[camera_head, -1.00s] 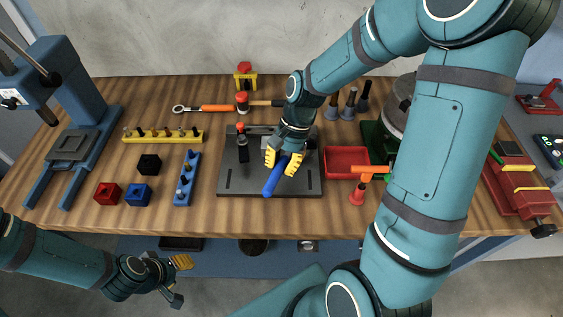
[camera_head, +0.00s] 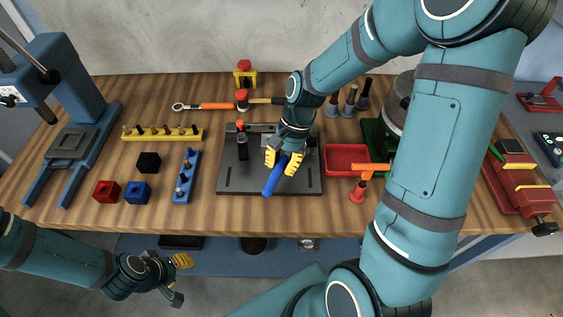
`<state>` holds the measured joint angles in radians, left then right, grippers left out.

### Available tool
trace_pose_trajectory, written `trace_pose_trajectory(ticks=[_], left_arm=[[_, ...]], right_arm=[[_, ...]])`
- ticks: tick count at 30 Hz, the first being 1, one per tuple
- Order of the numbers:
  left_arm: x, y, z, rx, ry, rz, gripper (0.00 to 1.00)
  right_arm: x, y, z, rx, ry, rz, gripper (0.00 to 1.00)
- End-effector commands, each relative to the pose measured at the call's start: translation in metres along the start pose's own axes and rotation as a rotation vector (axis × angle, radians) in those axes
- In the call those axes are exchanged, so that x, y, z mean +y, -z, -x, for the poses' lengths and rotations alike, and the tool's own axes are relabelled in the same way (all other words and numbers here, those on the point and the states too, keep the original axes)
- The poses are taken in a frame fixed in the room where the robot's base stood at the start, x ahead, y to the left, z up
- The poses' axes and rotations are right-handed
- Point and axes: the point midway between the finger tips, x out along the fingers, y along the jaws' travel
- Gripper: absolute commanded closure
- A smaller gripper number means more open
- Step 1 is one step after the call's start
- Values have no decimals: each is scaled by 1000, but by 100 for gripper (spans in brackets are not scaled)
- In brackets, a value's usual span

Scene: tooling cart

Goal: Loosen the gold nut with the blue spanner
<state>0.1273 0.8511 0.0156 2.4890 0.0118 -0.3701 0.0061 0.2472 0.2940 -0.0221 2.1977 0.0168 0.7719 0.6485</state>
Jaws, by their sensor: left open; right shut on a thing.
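The blue spanner (camera_head: 273,179) is over the dark fixture plate (camera_head: 239,184), its blue handle end pointing toward the front edge. My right gripper (camera_head: 281,164) is shut on the spanner, yellow fingers on either side of it. The spanner's far end is hidden by the gripper and wrist. The gold nut cannot be made out; my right wrist covers the part of the plate behind the spanner. My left gripper (camera_head: 180,277) is open and empty, in front of and below the bench edge.
An orange-handled spanner (camera_head: 217,106) lies behind the plate. A red tray (camera_head: 346,158) and a red-and-orange tool (camera_head: 362,184) are to its right. A blue rack (camera_head: 184,180), yellow rack (camera_head: 161,137) and several cubes stand to its left. Bare wood lies along the front edge.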

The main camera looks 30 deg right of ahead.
Motion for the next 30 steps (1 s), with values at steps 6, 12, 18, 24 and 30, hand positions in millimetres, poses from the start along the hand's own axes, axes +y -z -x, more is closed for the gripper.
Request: trace_pose_trajectory(ticks=[6, 12, 18, 24, 30], left_arm=[[-1, 0, -3, 0, 0, 0, 53], [-2, -1, -5, 0, 0, 0, 53], [-3, -1, -7, 0, 0, 0, 53], [-3, -1, -8, 0, 0, 0, 53], [-3, -1, -8, 0, 0, 0, 53]], right_arm=[[0, 2, -4, 0, 0, 0, 100], [1, 3, -8, 0, 0, 0, 100], [1, 4, -11, 0, 0, 0, 100], [2, 5, -13, 0, 0, 0, 100], [2, 5, -13, 0, 0, 0, 100]])
